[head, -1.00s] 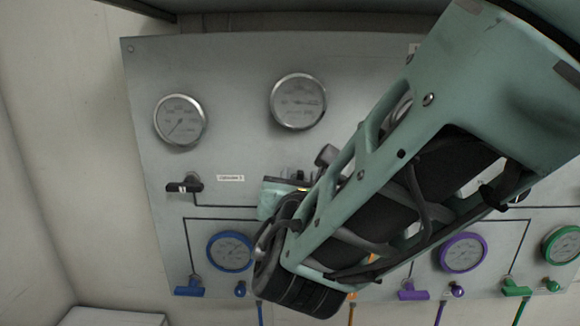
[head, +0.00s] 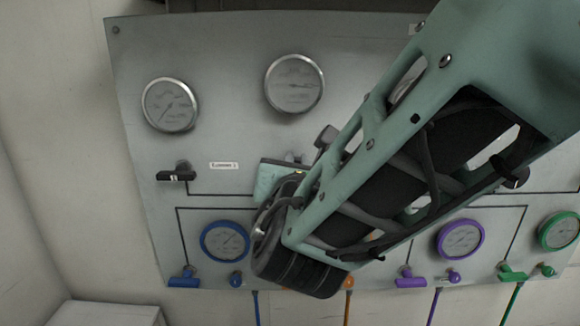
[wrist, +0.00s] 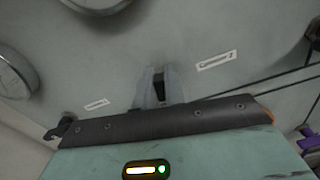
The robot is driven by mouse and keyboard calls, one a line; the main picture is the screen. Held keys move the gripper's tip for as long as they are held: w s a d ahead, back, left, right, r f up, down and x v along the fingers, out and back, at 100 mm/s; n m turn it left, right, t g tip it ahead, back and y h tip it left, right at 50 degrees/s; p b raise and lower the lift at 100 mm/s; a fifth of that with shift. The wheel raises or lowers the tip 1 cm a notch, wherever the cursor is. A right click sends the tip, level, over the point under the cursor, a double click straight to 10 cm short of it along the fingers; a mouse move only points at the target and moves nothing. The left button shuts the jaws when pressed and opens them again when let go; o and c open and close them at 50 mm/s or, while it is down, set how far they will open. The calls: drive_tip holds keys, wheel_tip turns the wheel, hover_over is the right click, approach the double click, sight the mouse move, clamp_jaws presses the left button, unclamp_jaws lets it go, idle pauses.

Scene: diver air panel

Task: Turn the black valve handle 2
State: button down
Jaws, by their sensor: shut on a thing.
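In the wrist view, my gripper (wrist: 160,92) is shut on a small dark piece, black valve handle 2 (wrist: 160,84), in front of the grey panel. Most of this handle is hidden between the fingers, so its angle is hard to tell. A "Cylinder 2" label (wrist: 217,60) sits just right of it. In the head view my arm covers the fingers and the handle; only the teal gripper body (head: 272,180) shows beside the wrist.
Another black handle (head: 176,173) stands at the panel's left, beside a label (head: 223,165). Two large gauges (head: 294,84) are above. Below are blue (head: 225,241), purple (head: 461,240) and green (head: 559,231) gauges with coloured handles. A white box (head: 108,314) is at lower left.

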drive_tip(key=m+b, duration=0.1)
drive_tip(key=b, duration=0.1)
drive_tip(key=f+m+b, duration=0.1)
drive_tip(key=b, duration=0.2)
drive_tip(key=shift+d+b, duration=0.25)
drive_tip(key=shift+b, duration=0.05)
drive_tip(key=m+b, duration=0.4)
drive_tip(key=b, duration=0.6)
drive_tip(key=d+f+m+b, duration=0.1)
drive_tip(key=m+b, duration=0.4)
drive_tip(key=b, duration=0.5)
drive_tip(key=m+b, duration=0.4)
drive_tip(key=b, duration=0.6)
drive_tip(key=shift+d+f+m, duration=0.25)
drive_tip(key=shift+f+m, duration=0.05)
drive_tip(key=shift+f, duration=0.05)
drive_tip(key=shift+b, duration=0.35)
drive_tip(key=c, duration=1.5)
unclamp_jaws()
drive_tip(key=shift+r, duration=0.1)
